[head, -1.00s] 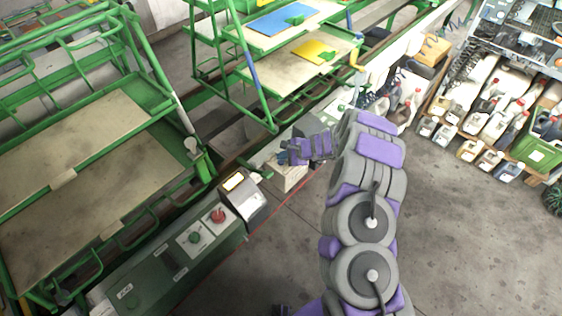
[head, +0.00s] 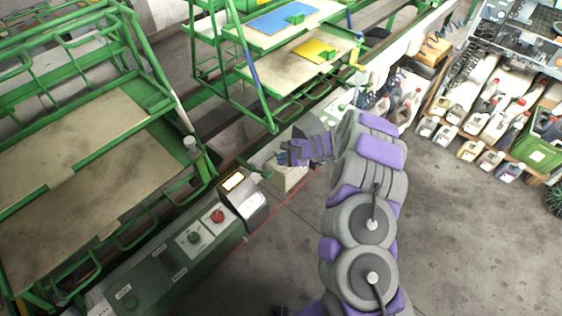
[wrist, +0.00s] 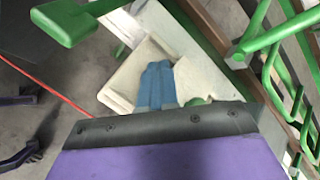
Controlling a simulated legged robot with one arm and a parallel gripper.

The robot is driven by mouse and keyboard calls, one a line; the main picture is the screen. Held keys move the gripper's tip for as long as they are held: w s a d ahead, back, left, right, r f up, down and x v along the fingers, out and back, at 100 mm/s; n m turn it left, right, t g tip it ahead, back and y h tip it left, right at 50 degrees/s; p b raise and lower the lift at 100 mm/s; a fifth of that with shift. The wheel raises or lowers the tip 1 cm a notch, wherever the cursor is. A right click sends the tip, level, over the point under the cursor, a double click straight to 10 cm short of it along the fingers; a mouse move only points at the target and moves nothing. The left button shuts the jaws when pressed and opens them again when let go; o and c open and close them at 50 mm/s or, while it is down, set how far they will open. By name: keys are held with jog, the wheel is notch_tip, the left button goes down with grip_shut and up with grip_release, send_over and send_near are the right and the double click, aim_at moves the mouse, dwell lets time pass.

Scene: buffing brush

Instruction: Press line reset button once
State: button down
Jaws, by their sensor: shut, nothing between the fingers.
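My gripper (head: 283,158) is at the end of my purple and grey arm, over a pale cream box (head: 292,180) beside the line. In the wrist view my blue fingers (wrist: 157,84) are together and empty, pointing at the cream box (wrist: 132,78). A small green rounded part (wrist: 196,101) shows just right of the fingers, partly hidden by my gripper body; whether the tips touch anything cannot be told. No label reading line reset is legible. A green button (head: 194,237) and a red button (head: 217,216) sit on the console at lower left, away from my gripper.
A grey box with a lit screen (head: 233,181) stands between the console and my gripper. A green lever (wrist: 68,20) hangs close in the wrist view. Green racks (head: 180,110) stand behind the line. Jugs (head: 490,110) fill shelves at right. The concrete floor is clear at lower right.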

aim_at(283, 162)
jog(key=shift+f+b, duration=0.45)
jog(key=shift+f, duration=0.05)
dwell(0.5)
jog(key=shift+r, duration=0.1)
jog(key=shift+r+p, duration=0.4)
jog(key=shift+r, duration=0.35)
jog(key=shift+r+p, duration=1.25)
jog(key=shift+r, duration=1.3)
